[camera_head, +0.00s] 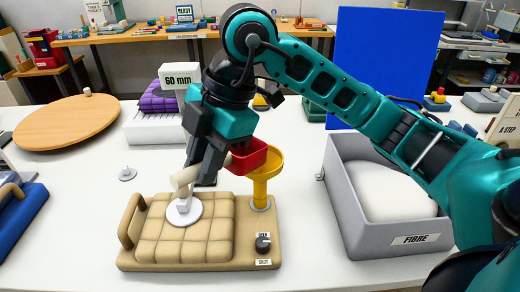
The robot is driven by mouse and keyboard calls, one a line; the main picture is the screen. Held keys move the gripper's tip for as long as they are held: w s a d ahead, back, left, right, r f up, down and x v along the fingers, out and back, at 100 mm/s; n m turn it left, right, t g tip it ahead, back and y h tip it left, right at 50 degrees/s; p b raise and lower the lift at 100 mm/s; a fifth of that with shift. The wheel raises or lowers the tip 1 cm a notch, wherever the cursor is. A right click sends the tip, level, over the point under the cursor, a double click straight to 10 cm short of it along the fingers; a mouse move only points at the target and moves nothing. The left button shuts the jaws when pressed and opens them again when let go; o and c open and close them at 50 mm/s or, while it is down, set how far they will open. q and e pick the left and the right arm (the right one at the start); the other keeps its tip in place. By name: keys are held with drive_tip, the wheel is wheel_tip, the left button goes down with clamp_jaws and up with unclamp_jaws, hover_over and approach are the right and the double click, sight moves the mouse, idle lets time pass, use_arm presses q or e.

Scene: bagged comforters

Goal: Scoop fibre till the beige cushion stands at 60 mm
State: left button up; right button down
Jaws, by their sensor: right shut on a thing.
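The beige cushion (155,238), quilted in squares, lies on a tan board (258,225) with a handle at its left. A white disc with a short stem (183,212) rests on the cushion. A yellow funnel (263,190) stands at the board's back right. My right gripper (205,172) is shut on the pale handle of a red scoop (249,157), above the cushion's back edge. The scoop's head is at the funnel's mouth; I cannot tell whether they touch or what the scoop holds. White fibre (390,190) lies in the grey bin (365,239) labelled FIBRE. My left gripper is out of view.
A "60 mm" sign (179,77) stands behind, by a purple cushion (158,98) on a white block. A round wooden board (65,122) lies at the left. A tall blue panel (385,55) stands behind the bin. White table shows between board and bin.

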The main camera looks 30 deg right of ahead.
sight(185, 170)
drive_tip(key=a, duration=0.1)
drive_tip(key=f+h, duration=0.1)
drive_tip(key=a+f, duration=0.1)
drive_tip(key=shift+s+a+f+t+h, duration=0.1)
drive_tip(key=shift+s+a+t+h, duration=0.2)
drive_tip(key=shift+a+h, duration=0.1)
drive_tip(key=shift+d, duration=0.1)
wheel_tip(185, 170, up, 2)
drive_tip(key=shift+r+p, duration=0.2)
drive_tip(key=shift+p, duration=0.15)
drive_tip(key=shift+r, duration=0.85)
